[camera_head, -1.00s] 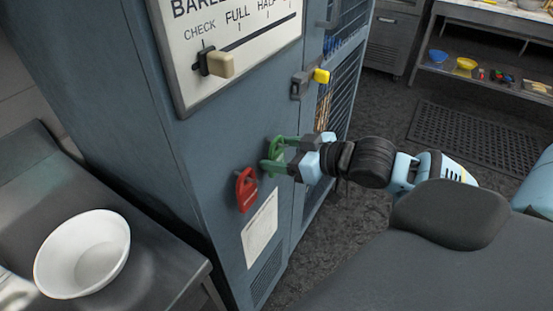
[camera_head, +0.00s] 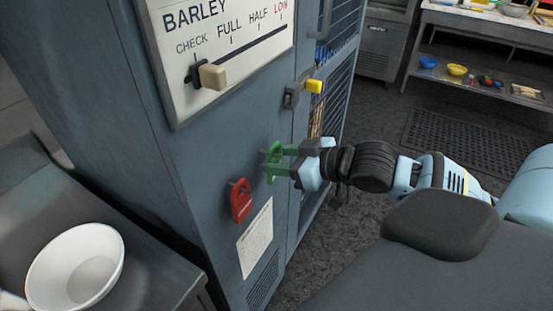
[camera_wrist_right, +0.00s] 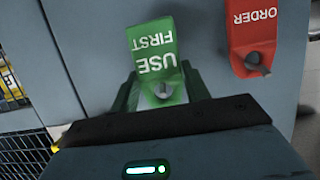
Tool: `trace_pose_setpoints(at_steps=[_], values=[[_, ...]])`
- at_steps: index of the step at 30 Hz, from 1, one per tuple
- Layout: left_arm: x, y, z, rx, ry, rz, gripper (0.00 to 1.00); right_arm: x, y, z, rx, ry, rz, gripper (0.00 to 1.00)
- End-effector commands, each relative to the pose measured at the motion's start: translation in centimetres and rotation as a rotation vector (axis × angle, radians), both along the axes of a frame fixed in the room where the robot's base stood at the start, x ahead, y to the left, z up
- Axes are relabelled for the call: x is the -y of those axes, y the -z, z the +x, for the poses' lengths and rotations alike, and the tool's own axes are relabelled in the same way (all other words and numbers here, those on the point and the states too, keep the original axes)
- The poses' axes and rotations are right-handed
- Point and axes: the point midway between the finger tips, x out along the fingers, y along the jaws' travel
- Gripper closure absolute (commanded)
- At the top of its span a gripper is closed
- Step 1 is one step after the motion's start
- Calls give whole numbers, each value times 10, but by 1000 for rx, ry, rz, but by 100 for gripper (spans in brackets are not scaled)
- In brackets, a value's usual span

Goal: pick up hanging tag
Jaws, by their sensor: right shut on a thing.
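The green hanging tag (camera_wrist_right: 154,48) reads "USE FIRST" in the right wrist view. Its hole, with a grey peg in it, is at the end near my gripper. In the head view the green tag (camera_head: 273,152) is at the front of the blue-grey cabinet, partly hidden by the fingers. My right gripper (camera_head: 274,162) reaches in from the right and is shut on the green tag, one finger on each side. A red tag (camera_head: 240,200) hangs beside it on the cabinet; it reads "ORDER" in the wrist view (camera_wrist_right: 252,30). My left gripper is not in view.
A white bowl (camera_head: 75,265) stands on a counter at the lower left. A shelved table is at the back right.

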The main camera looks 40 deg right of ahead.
Motion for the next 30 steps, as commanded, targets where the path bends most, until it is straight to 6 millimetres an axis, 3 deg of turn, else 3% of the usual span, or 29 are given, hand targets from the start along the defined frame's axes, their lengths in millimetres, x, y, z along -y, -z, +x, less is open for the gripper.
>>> trace_pose_setpoints(at_steps=[14,30], values=[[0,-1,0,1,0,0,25,14,1,-36,-2,-2,1,75],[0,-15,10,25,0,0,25,37,-1,-92,-3,-2,1,75]])
